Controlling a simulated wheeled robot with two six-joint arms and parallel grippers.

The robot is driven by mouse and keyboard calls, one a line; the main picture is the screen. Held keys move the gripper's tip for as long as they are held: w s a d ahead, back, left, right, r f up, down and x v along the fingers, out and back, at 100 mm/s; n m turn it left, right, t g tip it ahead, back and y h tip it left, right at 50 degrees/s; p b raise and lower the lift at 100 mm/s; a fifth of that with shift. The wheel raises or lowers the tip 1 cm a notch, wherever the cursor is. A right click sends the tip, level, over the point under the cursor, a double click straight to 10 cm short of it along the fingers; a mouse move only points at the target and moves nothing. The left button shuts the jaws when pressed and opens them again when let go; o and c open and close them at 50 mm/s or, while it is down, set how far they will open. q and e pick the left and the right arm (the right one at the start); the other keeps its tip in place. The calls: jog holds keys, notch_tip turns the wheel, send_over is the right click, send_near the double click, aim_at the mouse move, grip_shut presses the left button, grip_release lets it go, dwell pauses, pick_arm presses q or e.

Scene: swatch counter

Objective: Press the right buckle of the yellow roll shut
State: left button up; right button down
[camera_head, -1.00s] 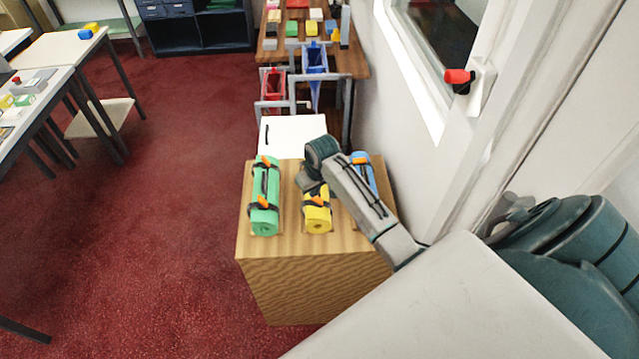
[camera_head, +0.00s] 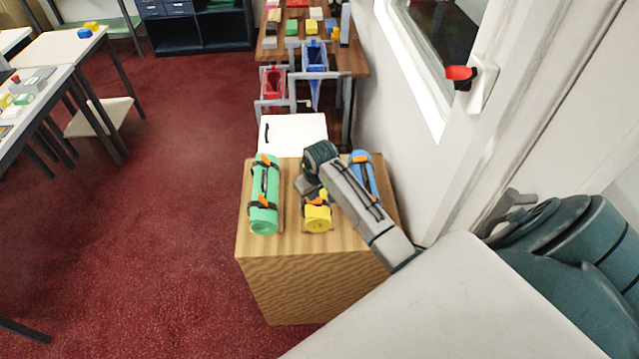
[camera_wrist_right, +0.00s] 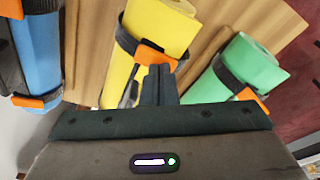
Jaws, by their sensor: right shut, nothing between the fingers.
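The yellow roll (camera_head: 318,222) lies on the wooden block, between the green and blue rolls. A black strap crosses its near end, with an orange buckle (camera_head: 316,201) on it. In the right wrist view, the yellow roll (camera_wrist_right: 157,22) fills the top middle, and this orange buckle (camera_wrist_right: 146,54) lies right at my fingertips. My right gripper (camera_wrist_right: 158,70) is shut and empty, its tips over or against that buckle; contact is unclear. In the head view my right arm hides the far part of the yellow roll. My left gripper is not in view.
The green roll (camera_head: 264,190) lies left on the wooden block (camera_head: 285,246), and the blue roll (camera_head: 370,182) lies right, partly behind my arm. Both have straps with orange buckles. A white wall and window stand close on the right. A white box (camera_head: 292,132) stands behind.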

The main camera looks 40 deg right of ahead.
jog(key=shift+f, duration=0.25)
jog(key=shift+r, duration=0.1)
notch_tip(320, 180, up, 3)
jog(key=shift+f+p, duration=0.15)
jog(key=shift+p, duration=0.85)
jog(key=shift+r, duration=2.65)
jog(key=shift+a+f, duration=0.1)
